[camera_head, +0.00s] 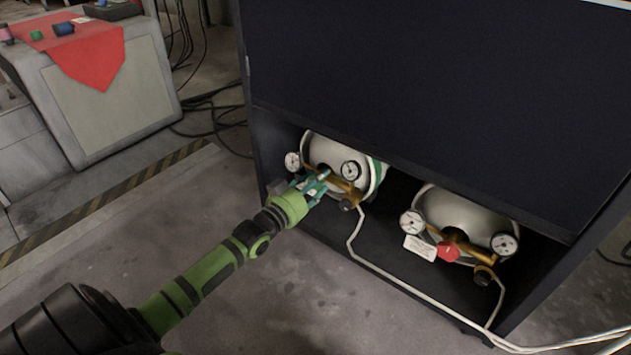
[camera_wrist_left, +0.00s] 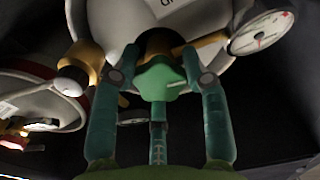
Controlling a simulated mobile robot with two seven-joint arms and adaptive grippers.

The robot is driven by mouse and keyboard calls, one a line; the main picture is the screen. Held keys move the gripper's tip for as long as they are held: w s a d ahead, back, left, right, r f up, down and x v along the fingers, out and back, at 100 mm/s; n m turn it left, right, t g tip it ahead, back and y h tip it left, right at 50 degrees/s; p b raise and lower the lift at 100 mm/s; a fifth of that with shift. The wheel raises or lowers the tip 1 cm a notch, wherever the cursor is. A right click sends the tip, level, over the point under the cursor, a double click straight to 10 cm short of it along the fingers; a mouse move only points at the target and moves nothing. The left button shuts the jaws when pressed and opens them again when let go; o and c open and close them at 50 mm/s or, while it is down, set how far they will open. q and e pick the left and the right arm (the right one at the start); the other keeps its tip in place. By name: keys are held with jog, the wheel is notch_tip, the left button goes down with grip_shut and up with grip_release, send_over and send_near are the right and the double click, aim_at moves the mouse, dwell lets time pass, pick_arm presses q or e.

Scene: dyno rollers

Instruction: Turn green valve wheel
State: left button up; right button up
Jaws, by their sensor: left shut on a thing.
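The green valve wheel (camera_wrist_left: 162,82) sits on the brass valve of the left gas cylinder, inside the low opening of a dark cabinet. In the wrist view my left gripper (camera_wrist_left: 159,60) has its teal fingers on either side of the wheel and is shut on it. In the head view the left gripper (camera_head: 318,185) reaches in from the lower left to the front of the left cylinder (camera_head: 330,153). There the fingers largely hide the wheel. My right gripper is in neither view.
A second cylinder (camera_head: 466,214) with a red valve wheel (camera_head: 448,251) stands to the right. Gauges, such as the round gauge (camera_head: 350,170), flank the valves. A white hose (camera_head: 385,268) runs along the front. A cloth-topped bench (camera_head: 110,95) is at upper left; the floor before the cabinet is clear.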

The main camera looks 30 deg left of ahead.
pick_arm(q)
jog(key=shift+m+p, duration=0.3)
jog(key=shift+p, duration=0.1)
jog(key=shift+f, duration=0.2)
jog(key=o, duration=1.2)
jog(key=shift+c, duration=0.2)
jog(key=s+a, duration=0.1)
jog(key=s, duration=1.1)
